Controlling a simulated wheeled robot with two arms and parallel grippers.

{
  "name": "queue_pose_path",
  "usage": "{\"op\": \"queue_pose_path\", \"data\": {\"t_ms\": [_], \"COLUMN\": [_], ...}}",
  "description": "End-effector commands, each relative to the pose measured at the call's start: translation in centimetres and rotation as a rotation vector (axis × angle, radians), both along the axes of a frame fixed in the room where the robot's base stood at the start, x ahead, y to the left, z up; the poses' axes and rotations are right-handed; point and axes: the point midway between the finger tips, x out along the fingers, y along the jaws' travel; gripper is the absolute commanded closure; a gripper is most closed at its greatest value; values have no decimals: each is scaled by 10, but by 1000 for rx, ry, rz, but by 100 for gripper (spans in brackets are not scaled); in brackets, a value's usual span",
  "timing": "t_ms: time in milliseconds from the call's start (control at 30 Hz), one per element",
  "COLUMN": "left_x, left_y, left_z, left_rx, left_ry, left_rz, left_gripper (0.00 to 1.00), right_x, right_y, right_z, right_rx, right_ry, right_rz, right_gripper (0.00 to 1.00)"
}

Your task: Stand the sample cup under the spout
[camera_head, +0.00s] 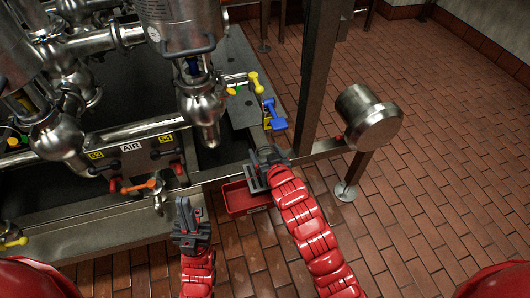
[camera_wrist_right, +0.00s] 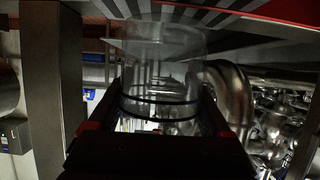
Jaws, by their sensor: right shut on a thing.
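A clear sample cup (camera_wrist_right: 163,45) with dark rings shows in the right wrist view, between the fingers of my right gripper (camera_wrist_right: 162,105). The right gripper is shut on it. In the head view my right gripper (camera_head: 262,163) is over the back edge of a red tray; the cup is not clearly made out there. A small metal spout (camera_head: 159,204) hangs below the orange handle (camera_head: 140,187), at the front of the steel frame, left of the right gripper. My left gripper (camera_head: 191,218) is empty, its fingers apart, just right of and in front of the spout.
The red tray (camera_head: 238,200) sits below the frame's front rail. Steel pipes and valves fill the left side. A steel post (camera_head: 318,75) and a round metal drum (camera_head: 368,118) stand right of my right gripper. The brick floor (camera_head: 440,170) is open at right.

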Motion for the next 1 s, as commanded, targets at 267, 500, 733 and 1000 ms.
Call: {"op": "queue_pose_path", "data": {"t_ms": [267, 500, 733, 1000], "left_x": [0, 0, 0, 0], "left_y": [0, 0, 0, 0], "left_z": [-2, -3, -3, 0], "left_rx": [0, 0, 0, 0], "left_ry": [0, 0, 0, 0], "left_rz": [0, 0, 0, 0], "left_gripper": [100, 100, 100, 100], "right_x": [0, 0, 0, 0], "right_y": [0, 0, 0, 0], "right_z": [-6, -12, -12, -4], "right_rx": [0, -2, -2, -1], "right_ry": [1, 0, 1, -1], "right_rz": [0, 0, -1, 0], "right_gripper": [80, 80, 0, 0]}}
